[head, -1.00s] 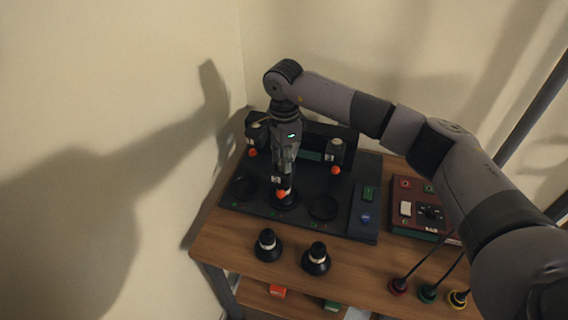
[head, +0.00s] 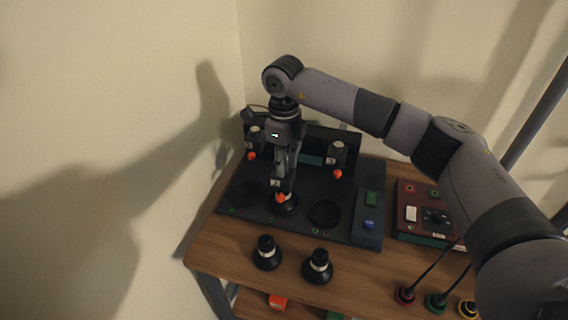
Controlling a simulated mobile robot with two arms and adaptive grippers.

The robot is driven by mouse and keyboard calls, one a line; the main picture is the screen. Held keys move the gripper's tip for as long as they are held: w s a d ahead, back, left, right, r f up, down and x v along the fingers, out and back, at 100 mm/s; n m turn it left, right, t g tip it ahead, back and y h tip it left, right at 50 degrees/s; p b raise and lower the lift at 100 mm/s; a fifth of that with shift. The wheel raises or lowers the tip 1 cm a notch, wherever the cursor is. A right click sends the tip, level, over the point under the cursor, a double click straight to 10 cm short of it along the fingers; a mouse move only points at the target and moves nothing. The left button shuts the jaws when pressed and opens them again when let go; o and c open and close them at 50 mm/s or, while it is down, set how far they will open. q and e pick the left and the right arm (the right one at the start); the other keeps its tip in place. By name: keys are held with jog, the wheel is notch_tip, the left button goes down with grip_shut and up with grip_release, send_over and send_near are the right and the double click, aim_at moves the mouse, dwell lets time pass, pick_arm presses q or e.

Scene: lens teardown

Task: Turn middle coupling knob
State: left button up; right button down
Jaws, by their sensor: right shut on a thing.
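The black lens fixture (head: 345,229) sits at the back of the wooden table. It has knobs with orange-red tips: one at the left (head: 252,156), one at the right (head: 337,174), and the middle coupling knob (head: 280,197). My right gripper (head: 283,188) points down over the middle station, shut on the middle knob. The fingers partly hide the knob. A dark round lens (head: 286,208) sits under it. My left gripper is not in view.
Two black lenses (head: 266,254) (head: 318,267) stand on the table (head: 225,247) in front of the fixture. A dark red control box (head: 418,225) is at the right. Walls stand close behind and left.

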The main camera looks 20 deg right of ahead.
jog(key=shift+m, duration=0.7)
jog(key=c, duration=1.3)
grip_release()
jog(key=shift+c, duration=0.2)
notch_tip(320, 180, up, 12)
